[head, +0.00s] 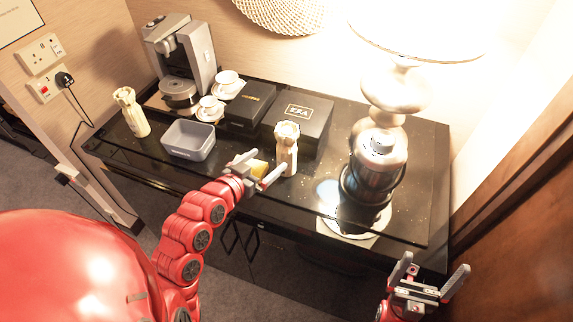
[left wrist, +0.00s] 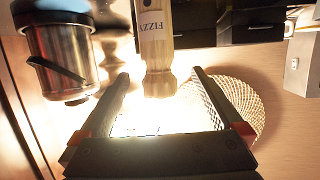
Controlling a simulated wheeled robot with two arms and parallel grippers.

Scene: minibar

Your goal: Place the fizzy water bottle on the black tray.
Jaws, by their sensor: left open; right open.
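The fizzy water bottle (head: 287,150) is pale cream and stands upright near the front of the counter, in front of black boxes. In the left wrist view the bottle (left wrist: 156,50) appears upside down, with a label reading FIZZY. My left gripper (head: 262,168) is open just left of and in front of the bottle. In the wrist view its fingertips lie either side of the bottle's top end, with no visible contact. My right gripper (head: 435,268) is open and empty at lower right, off the counter. A glossy black surface (head: 300,198) lies under the objects; I cannot distinguish a separate black tray.
A similar cream bottle (head: 131,112) stands at left, beside a grey open bin (head: 190,156). A coffee machine (head: 180,55), white cups and black boxes (head: 304,118) are behind.

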